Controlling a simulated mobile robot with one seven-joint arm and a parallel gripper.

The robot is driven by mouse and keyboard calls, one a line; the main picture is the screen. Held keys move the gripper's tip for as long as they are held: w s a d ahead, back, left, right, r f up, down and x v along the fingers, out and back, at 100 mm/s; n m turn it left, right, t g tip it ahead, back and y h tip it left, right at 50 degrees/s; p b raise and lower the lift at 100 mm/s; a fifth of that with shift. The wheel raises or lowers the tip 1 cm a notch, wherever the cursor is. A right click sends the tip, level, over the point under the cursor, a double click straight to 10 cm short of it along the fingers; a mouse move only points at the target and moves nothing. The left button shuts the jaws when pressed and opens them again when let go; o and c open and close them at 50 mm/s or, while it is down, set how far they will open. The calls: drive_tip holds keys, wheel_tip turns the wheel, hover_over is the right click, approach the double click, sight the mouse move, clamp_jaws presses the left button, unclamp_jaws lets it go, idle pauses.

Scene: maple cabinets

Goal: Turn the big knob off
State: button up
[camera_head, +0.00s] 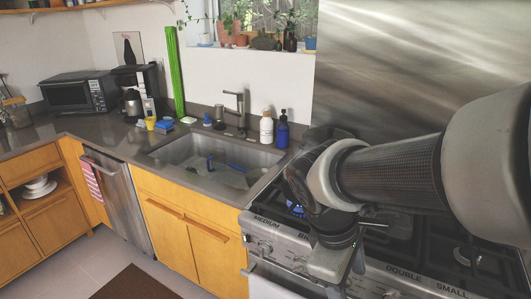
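The stove (400,265) stands at the right, with silver knobs along its front panel. A label that reads "BI", the rest hidden by my arm, is on the panel edge. A silver knob (299,263) sits below that label, just left of my gripper. Blue flame (297,209) shows at a burner beside my arm. My gripper (342,279) points down in front of the stove panel, right of this knob. Its fingertips are not clear, and I cannot tell whether it touches anything. My arm hides part of the panel and the burners.
Another knob (265,247) is farther left under the "MEDIUM" label. A white towel (270,287) hangs on the oven front below. The sink (215,160), soap bottles (282,130) and toaster oven (79,92) are to the left. The floor before the cabinets is open, with a brown mat (128,285).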

drive_tip(key=w+d+f+n+g+h+b, duration=0.1)
drive_tip(key=w+f+n+h+b, duration=0.2)
drive_tip(key=f+n+h, duration=0.55)
drive_tip(key=m+t+y+b, duration=0.1)
drive_tip(key=m+t+b, duration=0.5)
drive_tip(key=m, duration=1.1)
drive_tip(key=m+t+y+b, duration=0.1)
drive_tip(key=m+t+y, duration=0.1)
drive_tip(key=m+t, duration=1.15)
approach(299, 270)
drive_tip(key=w+d+r+m+g, duration=0.1)
drive_tip(key=w, duration=0.1)
drive_tip(key=w+d+r+m+g, duration=0.1)
drive_tip(key=w, duration=0.2)
drive_tip(key=w+d+m+g+b, duration=0.1)
drive_tip(key=w+d+g, duration=0.1)
drive_tip(key=w, duration=0.1)
drive_tip(key=shift+r, duration=0.4)
drive_tip(key=shift+a, duration=0.1)
drive_tip(key=c, duration=1)
drive_tip(key=shift+c, duration=0.2)
